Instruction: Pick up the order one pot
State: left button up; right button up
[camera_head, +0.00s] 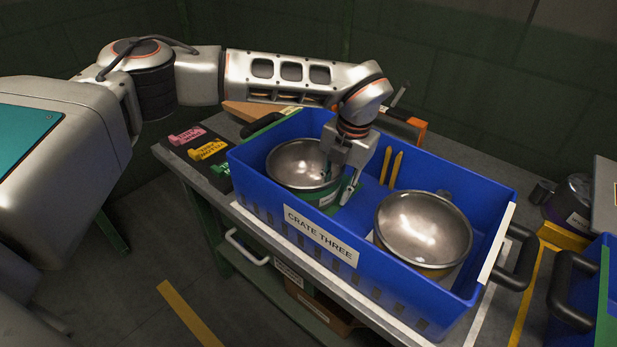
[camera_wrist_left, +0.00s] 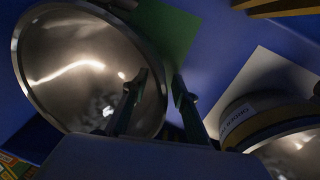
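Two steel pots stand in the blue crate labelled CRATE THREE (camera_head: 320,236). The left pot (camera_head: 300,160) has a green outside with a pale label; the right pot (camera_head: 422,228) has a yellowish lower part. I cannot read which is order one. My left gripper (camera_head: 340,184) points down into the crate at the left pot's right rim. In the left wrist view, its fingers (camera_wrist_left: 156,88) are apart with nothing clearly between them: one overlaps the left pot (camera_wrist_left: 85,65), the other is beyond its rim. The right pot (camera_wrist_left: 290,150) shows at lower right, its label unclear. My right gripper is not in view.
The crate stands on a grey table with pink (camera_head: 187,136), yellow (camera_head: 208,150) and green (camera_head: 221,170) tags at its left. Two yellow pegs (camera_head: 392,167) rise at the crate's back wall. Another blue crate (camera_head: 590,290) is at the right edge.

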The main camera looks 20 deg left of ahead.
pick_arm(q)
grip_shut()
jog(key=shift+r, duration=0.1)
